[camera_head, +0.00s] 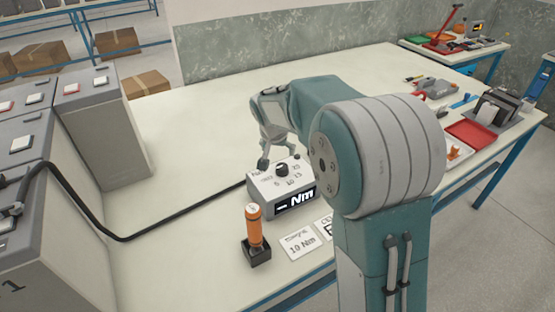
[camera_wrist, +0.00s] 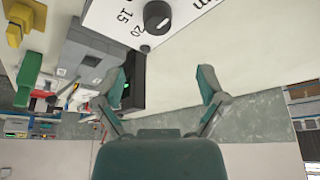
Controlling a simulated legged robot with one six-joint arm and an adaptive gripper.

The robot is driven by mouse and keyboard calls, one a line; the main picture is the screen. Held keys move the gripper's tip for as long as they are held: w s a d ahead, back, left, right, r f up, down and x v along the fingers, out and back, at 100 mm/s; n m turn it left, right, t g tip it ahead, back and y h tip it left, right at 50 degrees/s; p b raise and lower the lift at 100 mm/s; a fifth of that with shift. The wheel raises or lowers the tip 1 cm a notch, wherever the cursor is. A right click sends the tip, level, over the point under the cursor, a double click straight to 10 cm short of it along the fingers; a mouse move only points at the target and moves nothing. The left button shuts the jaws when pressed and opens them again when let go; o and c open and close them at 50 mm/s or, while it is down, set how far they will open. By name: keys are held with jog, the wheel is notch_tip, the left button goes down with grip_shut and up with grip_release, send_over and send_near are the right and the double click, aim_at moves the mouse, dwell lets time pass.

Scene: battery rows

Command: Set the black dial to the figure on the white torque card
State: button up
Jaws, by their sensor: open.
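The black dial (camera_head: 281,170) sits on the sloping top of a white box (camera_head: 262,197), ringed by printed figures. The box's dark display (camera_head: 294,203) reads dashes and "Nm". In the wrist view the dial (camera_wrist: 157,17) is at the top edge, with 15 and 20 beside it; a small pale mark shows on it, but I cannot tell its exact setting. The white torque card (camera_head: 299,244) lies flat in front of the box and seems to read 19 Nm, in small print. My gripper (camera_wrist: 160,85) is open and empty, apart from the dial; in the head view it hangs just behind the dial.
An orange-handled screwdriver (camera_head: 254,226) stands in a black holder left of the card. A second card (camera_head: 325,228) is partly hidden by my arm. A black cable (camera_head: 180,220) crosses the table from grey battery cases (camera_head: 105,125).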

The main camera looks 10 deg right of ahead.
aim_at(282, 166)
jog(key=x, duration=1)
jog(key=shift+s+f, duration=0.1)
jog(key=shift+d+f, duration=0.2)
jog(key=c, duration=1.2)
